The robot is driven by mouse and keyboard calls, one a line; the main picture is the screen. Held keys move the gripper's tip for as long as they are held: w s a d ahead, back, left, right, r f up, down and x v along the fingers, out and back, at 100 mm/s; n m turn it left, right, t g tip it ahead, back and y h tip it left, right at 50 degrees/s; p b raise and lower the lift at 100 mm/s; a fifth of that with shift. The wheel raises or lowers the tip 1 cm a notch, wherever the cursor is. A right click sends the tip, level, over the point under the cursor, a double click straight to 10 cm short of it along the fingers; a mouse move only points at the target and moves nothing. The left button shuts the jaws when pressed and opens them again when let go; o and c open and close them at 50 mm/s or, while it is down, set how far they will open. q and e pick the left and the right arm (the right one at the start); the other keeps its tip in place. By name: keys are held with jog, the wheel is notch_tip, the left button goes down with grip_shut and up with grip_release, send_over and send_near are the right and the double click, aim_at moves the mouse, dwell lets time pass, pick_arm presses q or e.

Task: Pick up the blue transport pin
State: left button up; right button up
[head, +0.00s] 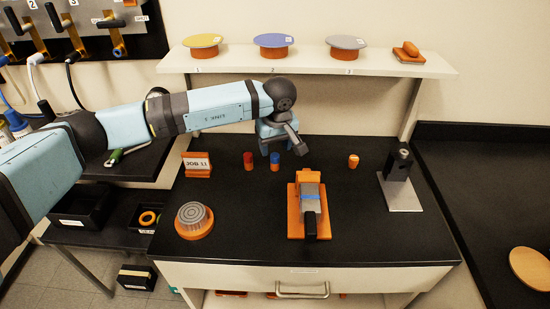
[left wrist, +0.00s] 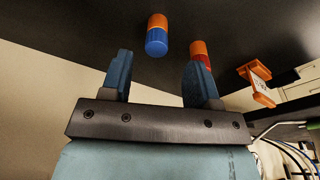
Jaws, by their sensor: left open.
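The blue transport pin (head: 275,165), a small blue and orange cylinder, stands on the black bench top beside a red and orange pin (head: 248,160). My left gripper (head: 283,149) is just behind and above the blue pin in the head view. In the left wrist view, the blue pin (left wrist: 157,42) lies beyond the fingertips, in line with the gap between the two open blue fingers (left wrist: 160,72). The fingers look empty. The red pin (left wrist: 200,52) is partly hidden behind the right-hand finger there. My right gripper is not in view.
An orange JOB 11 sign (head: 197,165) stands left of the pins. An orange fixture (head: 309,205) with a grey block sits in front right. A round orange-based disc (head: 194,220) is front left. An orange pin (head: 353,161) and a black post (head: 400,165) stand right. A shelf (head: 310,62) overhangs the back.

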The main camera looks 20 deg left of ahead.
aim_at(275, 155)
pick_arm(q)
jog(key=f, duration=0.2)
jog(key=w+f, duration=0.1)
jog(key=f, duration=0.1)
jog(key=shift+a+f, duration=0.15)
jog(key=shift+f, duration=0.05)
jog(key=c, duration=1)
jog(key=shift+r, duration=0.15)
jog(key=shift+r, duration=0.55)
notch_tip(275, 155, up, 2)
jog(key=shift+r, duration=0.1)
jog(key=s+d, duration=0.1)
jog(key=s, duration=0.4)
jog(key=s+d+b, duration=0.1)
jog(key=s+d, duration=0.1)
jog(key=s, duration=0.4)
jog(key=s+d, duration=0.1)
jog(key=s, duration=0.4)
jog(key=shift+s+d, duration=0.2)
jog(key=shift+d, duration=0.15)
jog(key=shift+s+d+b, duration=0.15)
jog(key=shift+s+b, duration=0.15)
jog(key=shift+s, duration=0.2)
